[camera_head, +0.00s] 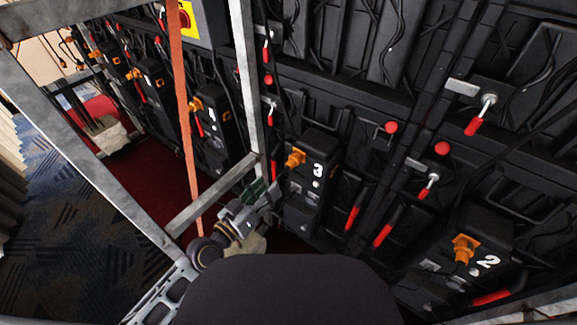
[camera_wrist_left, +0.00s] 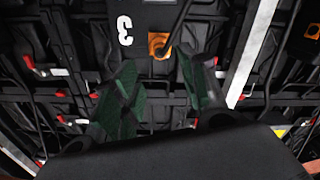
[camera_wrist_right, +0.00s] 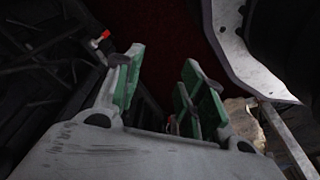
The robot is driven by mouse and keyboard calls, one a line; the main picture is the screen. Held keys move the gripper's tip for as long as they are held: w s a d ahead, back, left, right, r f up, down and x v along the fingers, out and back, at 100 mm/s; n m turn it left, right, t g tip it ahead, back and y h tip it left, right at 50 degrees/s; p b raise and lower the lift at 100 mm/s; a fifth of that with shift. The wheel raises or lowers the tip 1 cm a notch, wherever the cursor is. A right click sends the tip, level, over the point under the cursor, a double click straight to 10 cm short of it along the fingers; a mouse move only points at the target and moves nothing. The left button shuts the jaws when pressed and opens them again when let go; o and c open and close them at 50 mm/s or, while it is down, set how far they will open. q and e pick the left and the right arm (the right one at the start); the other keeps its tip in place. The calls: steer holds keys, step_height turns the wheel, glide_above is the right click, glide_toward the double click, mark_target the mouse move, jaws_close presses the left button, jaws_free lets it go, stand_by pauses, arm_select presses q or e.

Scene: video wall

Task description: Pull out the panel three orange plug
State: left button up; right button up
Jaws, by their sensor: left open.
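The panel three orange plug (camera_head: 294,158) sits in the black box marked 3 (camera_head: 316,150) on the video wall's back. In the left wrist view the plug (camera_wrist_left: 157,46) is beside the white 3, with a dark cable running up from it. My left gripper (camera_head: 262,188) is just left of and below the plug in the head view. In the left wrist view its green-padded fingers (camera_wrist_left: 158,78) are apart and empty, with the plug beyond the gap between their tips. My right gripper (camera_wrist_right: 163,62) is open and empty in its wrist view; I cannot make it out in the head view.
Another orange plug (camera_head: 465,248) is in the box marked 2 at lower right. More boxes with orange plugs run off to the left. A grey metal frame post (camera_head: 243,75) and an orange-brown strap (camera_head: 183,110) stand close to my left arm. Red-handled latches (camera_head: 478,118) project from the wall.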

mark_target(287, 168)
arm_select(q)
steer(key=x, duration=0.5)
steer(key=shift+w+d, duration=0.15)
steer(key=shift+p+x, duration=0.35)
steer(key=shift+x, duration=1.8)
steer(key=shift+w+d, duration=0.3)
steer(key=shift+w, duration=0.2)
arm_select(e)
steer(key=shift+s+d+f, duration=0.25)
steer(key=shift+d+f, duration=0.05)
steer(key=shift+f, duration=0.35)
steer(key=shift+s+d+f, duration=0.2)
steer(key=shift+d+f, duration=0.05)
steer(key=shift+f, duration=0.35)
steer(key=shift+w+r, duration=0.1)
arm_select(q)
steer(key=shift+c, duration=1)
jaws_close()
arm_select(e)
steer(key=shift+w+r, duration=0.1)
steer(key=shift+w, duration=0.05)
